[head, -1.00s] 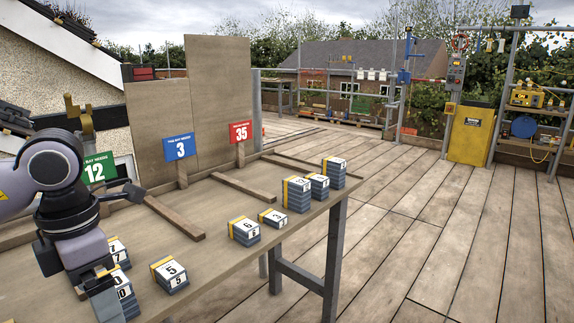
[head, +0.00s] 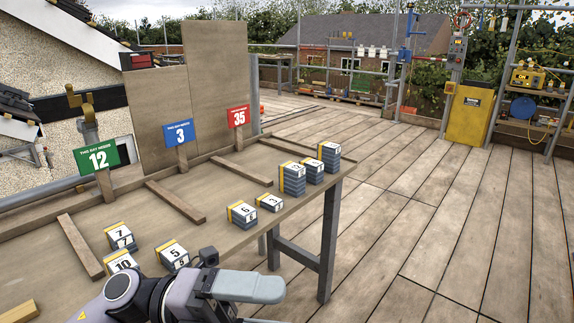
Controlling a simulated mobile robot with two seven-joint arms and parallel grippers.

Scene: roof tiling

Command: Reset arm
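One of my arms, apparently the left, crosses the bottom of the head view, bent and low in front of the table's near edge. Its fingertips do not show, and I see nothing held by it. My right gripper is not in view. Banded grey tile stacks stand on the wooden table (head: 215,240): stack 10 (head: 120,262), stack 7 (head: 119,238), stack 5 (head: 173,256), stack 6 (head: 243,215) and stack 3 (head: 270,202). The arm is close to stack 10 and stack 5, and hides the table's edge below them.
More stacks (head: 292,181) stand at the table's far right end. Wooden battens (head: 175,201) divide the table, with a green 12 sign (head: 97,157), blue 3 sign (head: 179,133) and red 35 sign (head: 238,116) behind. The plank deck (head: 400,210) to the right is clear.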

